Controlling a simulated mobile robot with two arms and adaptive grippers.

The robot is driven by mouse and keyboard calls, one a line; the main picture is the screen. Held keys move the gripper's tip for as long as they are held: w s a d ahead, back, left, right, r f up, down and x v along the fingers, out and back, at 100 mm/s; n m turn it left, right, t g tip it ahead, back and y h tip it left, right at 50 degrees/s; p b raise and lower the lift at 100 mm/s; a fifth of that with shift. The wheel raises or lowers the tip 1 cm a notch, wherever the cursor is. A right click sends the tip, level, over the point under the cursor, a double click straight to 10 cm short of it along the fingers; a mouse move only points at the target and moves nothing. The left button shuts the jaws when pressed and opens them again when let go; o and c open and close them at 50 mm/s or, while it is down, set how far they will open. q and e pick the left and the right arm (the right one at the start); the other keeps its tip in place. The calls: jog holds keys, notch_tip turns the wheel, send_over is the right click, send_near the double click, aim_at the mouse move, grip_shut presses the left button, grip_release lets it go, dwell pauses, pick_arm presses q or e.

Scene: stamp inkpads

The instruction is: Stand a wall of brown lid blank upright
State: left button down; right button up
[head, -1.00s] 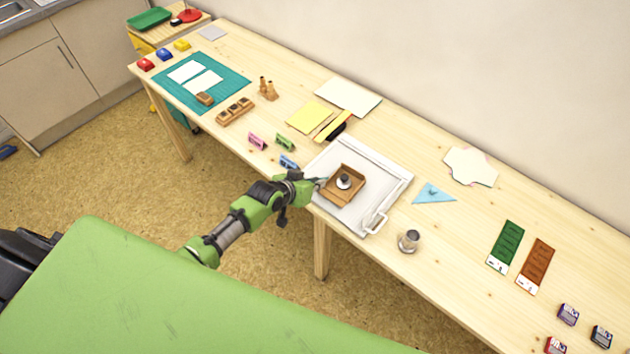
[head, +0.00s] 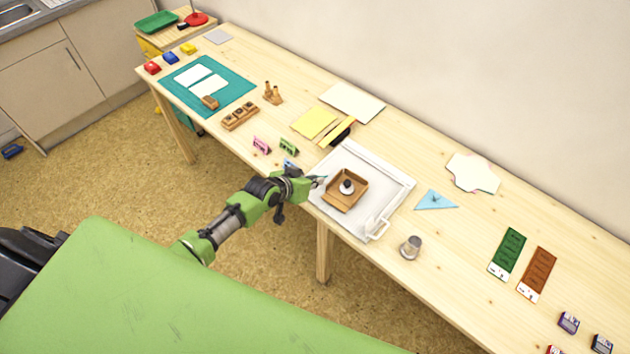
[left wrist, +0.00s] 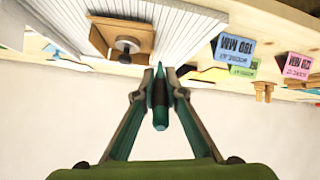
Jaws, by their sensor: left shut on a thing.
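The brown lid blank (head: 359,204) sits on a pale ribbed board (head: 390,180) and looks like a shallow open tray. Its walls show around a dark-knobbed weight (head: 347,187) inside it. I cannot tell whether every wall is fully upright. The blank also shows in the left wrist view (left wrist: 140,33), with the weight's knob (left wrist: 128,45). My left gripper (head: 318,181) is just left of the blank, over the board's left edge. It is shut on a slim teal pointed tool (left wrist: 160,115), apart from the blank. My right gripper is out of view.
A metal cup (head: 411,247) stands right of the board, and a blue triangle (head: 436,200) lies beyond. Pink (head: 261,145) and green (head: 288,146) blocks stand to the left, with a blue one partly hidden by my gripper. Yellow sheets (head: 313,122) lie behind.

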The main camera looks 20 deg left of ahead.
pick_arm(q)
jog(key=shift+a+r+p, duration=0.15)
jog(key=shift+r+p, duration=0.65)
jog(key=shift+r, duration=0.25)
jog(key=shift+a+r+p, duration=0.1)
jog(key=shift+r+p, duration=0.7)
jog(key=shift+r, duration=0.2)
jog(key=shift+w+a+r, duration=0.1)
jog(key=shift+a+r, duration=0.05)
jog(key=shift+r, duration=0.95)
